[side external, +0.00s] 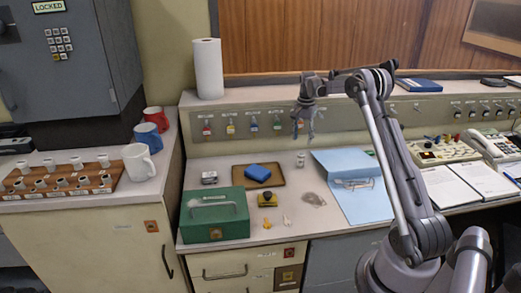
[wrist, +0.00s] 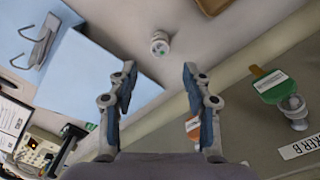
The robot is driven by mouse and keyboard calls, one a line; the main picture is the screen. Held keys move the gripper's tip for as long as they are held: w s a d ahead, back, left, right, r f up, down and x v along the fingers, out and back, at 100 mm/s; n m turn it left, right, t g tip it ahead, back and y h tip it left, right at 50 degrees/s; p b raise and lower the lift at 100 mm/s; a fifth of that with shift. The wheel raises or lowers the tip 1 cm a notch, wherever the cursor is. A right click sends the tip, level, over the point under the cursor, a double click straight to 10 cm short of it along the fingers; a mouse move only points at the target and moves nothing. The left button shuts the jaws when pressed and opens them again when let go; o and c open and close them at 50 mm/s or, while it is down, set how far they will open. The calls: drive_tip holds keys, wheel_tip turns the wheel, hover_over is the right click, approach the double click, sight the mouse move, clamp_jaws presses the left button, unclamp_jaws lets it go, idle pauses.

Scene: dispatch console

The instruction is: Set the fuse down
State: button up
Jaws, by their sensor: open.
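A small white cylinder that looks like the fuse (side external: 300,160) stands on the desk near the back panel, left of the blue folder. It also shows in the wrist view (wrist: 160,44), upright with a green mark, beyond my fingertips and roughly in line with the gap between them. My gripper (side external: 304,134) is open and empty. It hangs in front of the panel, above the desk and apart from the cylinder. In the wrist view both fingers of my gripper (wrist: 159,75) are spread, with nothing between them.
The blue folder (side external: 367,205) with a clip lies right of the cylinder. Colored tags, including a green one (wrist: 272,86), hang along the panel close to my gripper.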

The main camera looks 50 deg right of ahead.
drive_tip(key=shift+r, duration=0.35)
drive_tip(key=a+r+n+t+h, duration=0.15)
drive_tip(key=a+r+n, duration=0.25)
drive_tip(key=a+r, duration=0.55)
drive_tip(key=a+r+n+t, duration=0.2)
drive_tip(key=a+r+n, duration=0.2)
drive_tip(key=a, duration=1)
drive_tip(key=s+a+f+n+t+y, duration=0.1)
drive_tip(key=s+a+f+n+t, duration=0.2)
drive_tip(key=s+a+n, duration=0.7)
drive_tip(key=s+a, duration=0.5)
drive_tip(key=a, duration=0.3)
drive_tip(key=shift+s+a+f+t, duration=0.15)
drive_tip(key=shift+s+a+t, duration=0.05)
drive_tip(key=shift+a+t, duration=0.15)
